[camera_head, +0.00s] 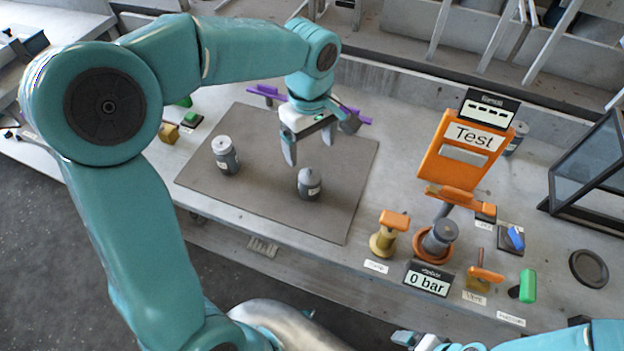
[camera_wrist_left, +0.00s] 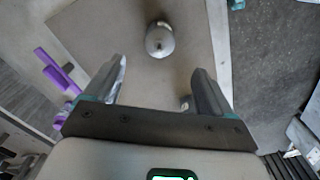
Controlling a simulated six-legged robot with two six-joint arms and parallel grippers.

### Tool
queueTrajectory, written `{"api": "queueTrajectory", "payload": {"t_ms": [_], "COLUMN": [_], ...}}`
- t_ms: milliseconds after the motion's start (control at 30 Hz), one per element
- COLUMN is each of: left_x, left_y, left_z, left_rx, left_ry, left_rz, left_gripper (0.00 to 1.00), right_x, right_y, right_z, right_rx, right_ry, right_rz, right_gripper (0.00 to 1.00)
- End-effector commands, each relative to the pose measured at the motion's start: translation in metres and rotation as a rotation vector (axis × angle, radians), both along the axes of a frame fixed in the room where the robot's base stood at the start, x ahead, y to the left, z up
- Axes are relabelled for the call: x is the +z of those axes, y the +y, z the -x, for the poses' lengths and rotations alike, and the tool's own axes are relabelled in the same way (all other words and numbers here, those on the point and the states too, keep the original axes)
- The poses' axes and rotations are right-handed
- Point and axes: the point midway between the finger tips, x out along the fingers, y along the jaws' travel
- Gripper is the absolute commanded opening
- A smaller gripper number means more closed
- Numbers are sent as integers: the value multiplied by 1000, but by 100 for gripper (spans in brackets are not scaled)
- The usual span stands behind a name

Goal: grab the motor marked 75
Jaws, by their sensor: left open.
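Two grey motors stand upright on the dark mat (camera_head: 240,125). One motor (camera_head: 309,184) is near the mat's middle, and the other motor (camera_head: 227,155) is at its left. The labels are too small to read, so I cannot tell which is marked 75. My left gripper (camera_head: 309,146) is open and empty, pointing down above and just behind the middle motor. In the left wrist view, the middle motor (camera_wrist_left: 160,40) is seen from above, beyond the two open fingertips (camera_wrist_left: 160,68). My right gripper (camera_head: 405,338) shows only in part at the bottom edge.
A grey motor (camera_head: 439,236) sits in the orange-based test station, beside the "0 bar" display (camera_head: 428,280). An orange Test panel (camera_head: 465,150) stands behind. A purple rack (camera_head: 265,91) lies behind the mat. A dark-framed glass box (camera_head: 590,170) is at right.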

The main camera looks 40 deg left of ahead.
Motion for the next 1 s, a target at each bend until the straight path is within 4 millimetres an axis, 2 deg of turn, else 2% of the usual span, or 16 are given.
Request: {"api": "queueTrajectory", "payload": {"t_ms": [33, 100, 300, 533, 800, 1000], "left_x": [-15, -32, -68, -87, -127, -131], "left_y": [0, 0, 0, 0, 2, 2], "left_z": [2, 3, 3, 1, -1, -2], "left_rx": [1, 0, 0, 2, 0, 1], "left_ry": [6, 7, 4, 4, 3, 0], "left_rz": [0, 0, 0, 1, 0, 0], "left_gripper": [84, 84, 84, 84, 84, 84], "right_x": [-2, -3, -5, -3, -1, -1], "right_y": [0, 0, 0, 0, 0, 0], "right_z": [0, 0, 0, 0, 0, 0], "right_rx": [0, 0, 0, 0, 0, 0], "right_ry": [0, 0, -1, 0, -1, -1], "right_rz": [0, 0, 0, 0, 0, 0], "right_gripper": [88, 88, 88, 88, 88, 88]}}
